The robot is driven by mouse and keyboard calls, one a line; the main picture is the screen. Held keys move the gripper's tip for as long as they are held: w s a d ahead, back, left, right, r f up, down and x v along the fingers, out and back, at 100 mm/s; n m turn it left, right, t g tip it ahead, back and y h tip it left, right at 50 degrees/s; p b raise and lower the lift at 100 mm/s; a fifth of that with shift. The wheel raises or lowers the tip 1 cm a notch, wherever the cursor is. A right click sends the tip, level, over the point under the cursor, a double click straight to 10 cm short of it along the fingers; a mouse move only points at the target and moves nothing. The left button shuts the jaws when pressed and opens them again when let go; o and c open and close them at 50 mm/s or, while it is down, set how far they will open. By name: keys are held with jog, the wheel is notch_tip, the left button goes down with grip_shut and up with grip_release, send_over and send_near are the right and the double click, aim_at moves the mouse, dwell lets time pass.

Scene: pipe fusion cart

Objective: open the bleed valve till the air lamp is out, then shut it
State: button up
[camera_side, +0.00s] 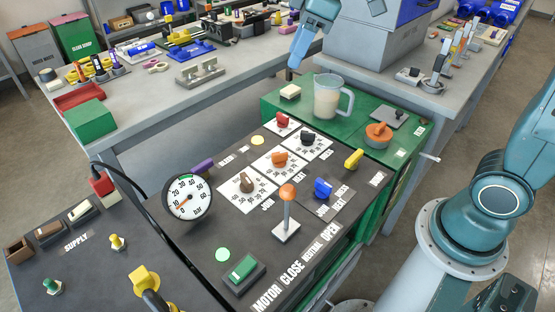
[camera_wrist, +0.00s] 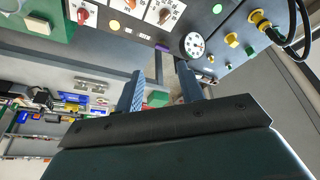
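The dark control panel holds several knobs and levers with lettering too small to read fully. A blue knob (camera_side: 322,188) sits by small lettering at the panel's right side; I cannot confirm it is the bleed valve. A yellow lever (camera_side: 353,158) and a purple lever (camera_side: 203,165) stand at opposite edges. A yellow disc (camera_side: 257,141) and a green disc (camera_side: 222,254) look like lamps; which is the air lamp is unclear. My gripper (camera_wrist: 155,74) is open and empty, its blue fingers apart. In the side view it hangs above and behind the panel (camera_side: 298,52).
A pressure gauge (camera_side: 188,198) stands on the panel's left, an orange-topped lever (camera_side: 287,205) at its front. A clear jug (camera_side: 328,97) and an orange-topped tin (camera_side: 378,135) stand on the green cabinet behind. A cable runs along the lower left.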

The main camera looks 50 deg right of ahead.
jog(key=w+a+f+n+g+y, duration=0.1)
jog(key=w+a+f+n, duration=0.15)
jog(key=w, duration=0.35)
jog(key=w+a+f+n+g, duration=0.1)
jog(key=w+f+n, duration=0.1)
jog(key=w+f, duration=0.3)
jog(key=n+g+y, duration=0.1)
jog(key=n+g, duration=0.1)
jog(key=n, duration=0.4)
send_near(202, 164)
jog(key=v, duration=0.5)
jog(key=shift+s+d, duration=0.15)
jog(key=shift+s, duration=0.15)
jog(key=x, duration=1.3)
jog(key=shift+w+a+f, duration=0.2)
jog(key=shift+a+f, duration=0.05)
jog(key=shift+f, duration=0.05)
grip_shut()
